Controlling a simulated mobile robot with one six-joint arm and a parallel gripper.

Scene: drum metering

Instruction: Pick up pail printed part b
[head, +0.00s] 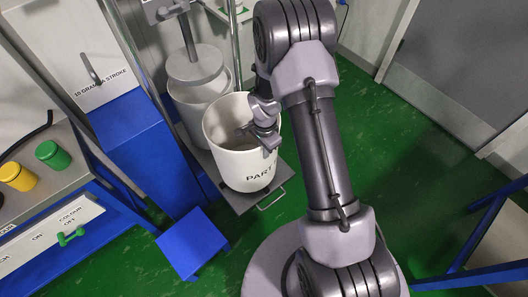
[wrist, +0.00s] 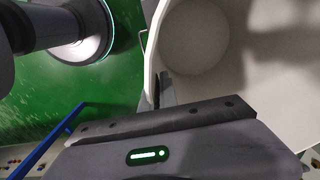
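A white pail (head: 247,168) stands upright on a grey plate with a wire handle; the printing on its front reads "PART", and any letter after that is turned out of sight. My gripper (head: 259,137) is at the pail's right front rim, with one part reaching over the inside and another near the outer wall. In the wrist view the pail's pale inside wall and round floor (wrist: 194,38) fill the upper right, close to my gripper (wrist: 157,92).
A second white container (head: 196,105) stands behind the pail under a grey round lid on a rod (head: 195,66). Blue boxes (head: 150,145) and a panel with yellow and green knobs (head: 47,152) are at left. Green floor (head: 400,150) is clear at right.

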